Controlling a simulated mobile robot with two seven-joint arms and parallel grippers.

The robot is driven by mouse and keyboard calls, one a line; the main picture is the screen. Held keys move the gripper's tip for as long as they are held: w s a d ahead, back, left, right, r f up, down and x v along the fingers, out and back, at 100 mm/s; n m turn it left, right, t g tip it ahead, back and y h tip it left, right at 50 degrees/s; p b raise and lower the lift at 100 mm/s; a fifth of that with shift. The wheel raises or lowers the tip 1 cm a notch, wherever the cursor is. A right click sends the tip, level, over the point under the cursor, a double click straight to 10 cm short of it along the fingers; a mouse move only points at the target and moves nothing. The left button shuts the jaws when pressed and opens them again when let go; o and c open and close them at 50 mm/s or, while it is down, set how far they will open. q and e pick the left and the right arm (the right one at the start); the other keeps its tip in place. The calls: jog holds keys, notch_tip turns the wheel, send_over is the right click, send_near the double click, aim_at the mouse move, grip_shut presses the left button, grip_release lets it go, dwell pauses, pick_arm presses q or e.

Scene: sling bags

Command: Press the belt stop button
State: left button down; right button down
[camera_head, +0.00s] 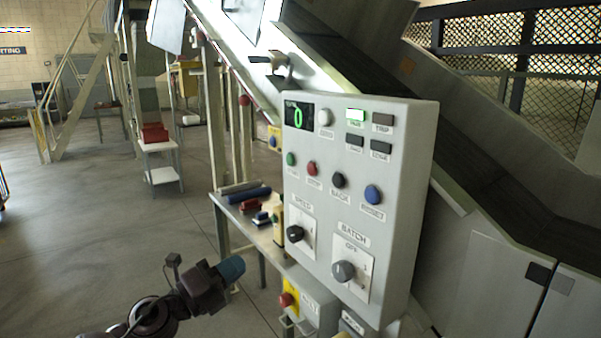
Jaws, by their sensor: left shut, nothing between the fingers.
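A grey control panel (411,150) stands right of centre, facing me. It has a row of buttons: a green one (291,159), a red one (312,168), a black one (338,180) and a blue one (373,195). The label under the red button is small and seems to read STOP. A separate red mushroom button (287,299) on yellow sits lower, on a box below the panel. My left gripper (232,268) is shut and empty, below and left of the panel, apart from every button. My right gripper is out of view.
The panel also has a green-digit display (298,114) showing 0, a lit indicator (355,116), and two dark knobs, speed (294,233) and batch (343,271). A side table (228,206) with small items stands behind left. An inclined conveyor (430,125) rises behind. Open floor lies left.

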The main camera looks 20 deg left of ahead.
aim_at(310, 169)
pick_arm(q)
jog(key=w+r+m+g, duration=0.1)
jog(key=w+r+m, duration=0.1)
jog(key=r+m, duration=0.5)
jog(key=w+r+m+g, duration=0.2)
jog(key=r+m, duration=0.5)
jog(key=r, duration=0.1)
jog(key=shift+w+r+m, duration=0.2)
jog(key=shift+w+m, duration=0.2)
jog(key=p+x, duration=0.2)
jog(key=x, duration=1.1)
jog(key=shift+w+d, duration=0.3)
jog(key=shift+w, duration=0.05)
